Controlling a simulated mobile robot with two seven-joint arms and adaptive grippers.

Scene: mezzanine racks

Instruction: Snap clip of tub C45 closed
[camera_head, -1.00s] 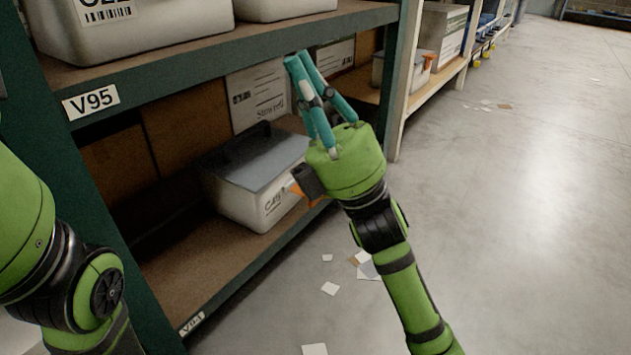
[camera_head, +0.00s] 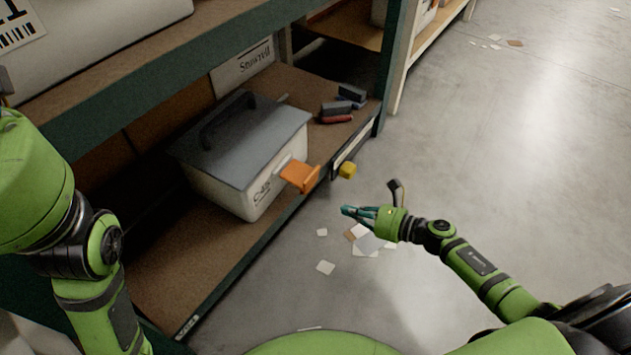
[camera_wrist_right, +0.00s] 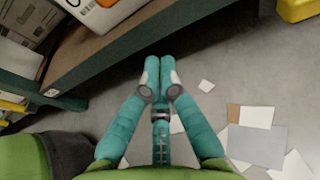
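Tub C45 (camera_head: 222,188), a white tub with a grey lid (camera_head: 240,140) and a black handle, sits on the lower rack shelf in the head view. Its orange clip (camera_head: 300,175) sticks outward from the front side, swung away from the wall. In the wrist view only part of the tub (camera_wrist_right: 92,22) shows at the top, with a bit of orange. My right gripper (camera_head: 350,211) is to the right of and below the clip, out over the aisle, apart from the tub. Its teal fingertips (camera_wrist_right: 163,66) are together with nothing between them.
Dark blocks and a red one (camera_head: 338,108) lie on the shelf right of the tub. A yellow block (camera_head: 347,170) is by the shelf edge. The upper shelf (camera_head: 150,65) overhangs the tub. Papers (camera_head: 368,242) lie on the floor; the aisle is open.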

